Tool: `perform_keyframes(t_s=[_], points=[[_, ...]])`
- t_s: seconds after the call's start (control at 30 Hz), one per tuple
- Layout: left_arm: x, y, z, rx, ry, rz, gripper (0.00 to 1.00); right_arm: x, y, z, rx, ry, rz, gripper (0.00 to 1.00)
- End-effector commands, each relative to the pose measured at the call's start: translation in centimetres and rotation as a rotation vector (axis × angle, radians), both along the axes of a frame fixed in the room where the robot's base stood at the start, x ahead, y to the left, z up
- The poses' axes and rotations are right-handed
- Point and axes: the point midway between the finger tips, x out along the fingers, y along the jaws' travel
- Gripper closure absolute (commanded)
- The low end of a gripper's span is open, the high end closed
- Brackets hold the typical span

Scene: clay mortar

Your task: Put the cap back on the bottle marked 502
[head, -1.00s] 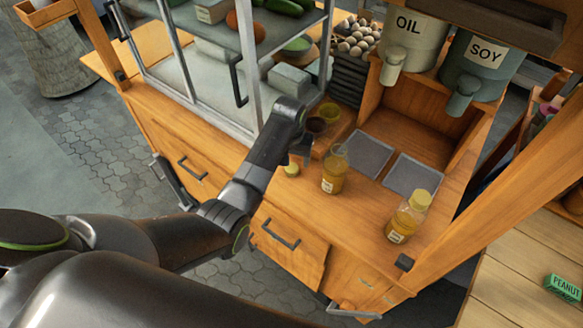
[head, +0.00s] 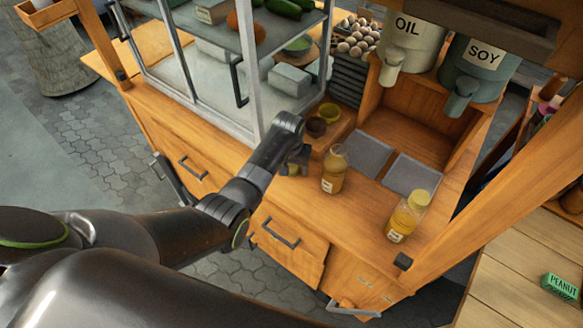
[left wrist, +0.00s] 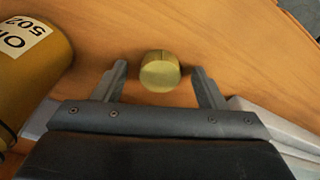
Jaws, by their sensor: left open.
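A yellow-green round cap (left wrist: 160,72) lies on the wooden counter. In the left wrist view it sits between the two fingers of my open left gripper (left wrist: 158,72), with a gap on each side. In the head view my left gripper (head: 296,163) is low over the counter and hides the cap. The uncapped bottle (head: 333,172) with amber liquid stands upright just right of the gripper. In the left wrist view this bottle (left wrist: 32,65) shows at the left edge, its label partly reading 502. My right gripper is not in view.
A second bottle with a yellow cap (head: 407,218) stands further right. Two grey tray panels (head: 411,173) lie behind the bottles. Small cups (head: 317,127) stand behind the gripper, and a glass-sided cabinet (head: 257,100) is left. OIL and SOY dispensers (head: 417,47) hang above.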

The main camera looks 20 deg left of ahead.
Motion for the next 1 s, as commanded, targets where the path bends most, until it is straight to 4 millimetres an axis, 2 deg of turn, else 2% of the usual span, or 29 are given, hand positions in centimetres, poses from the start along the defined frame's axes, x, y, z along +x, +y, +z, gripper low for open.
perform_keyframes(t_s=[0.27, 0.6, 0.63, 1.0], points=[[0.03, 0.02, 0.03, 0.0, -0.001, 0.0, 0.35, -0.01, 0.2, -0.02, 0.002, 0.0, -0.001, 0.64], [0.01, 0.02, 0.04, 0.001, 0.0, 0.0, 0.78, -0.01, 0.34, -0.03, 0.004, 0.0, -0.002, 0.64], [0.01, 0.02, 0.04, 0.0, 0.0, 0.0, 0.8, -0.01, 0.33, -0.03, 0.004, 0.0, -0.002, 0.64], [0.03, 0.01, 0.16, 0.0, -0.001, 0.0, 0.81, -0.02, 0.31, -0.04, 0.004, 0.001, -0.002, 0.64]])
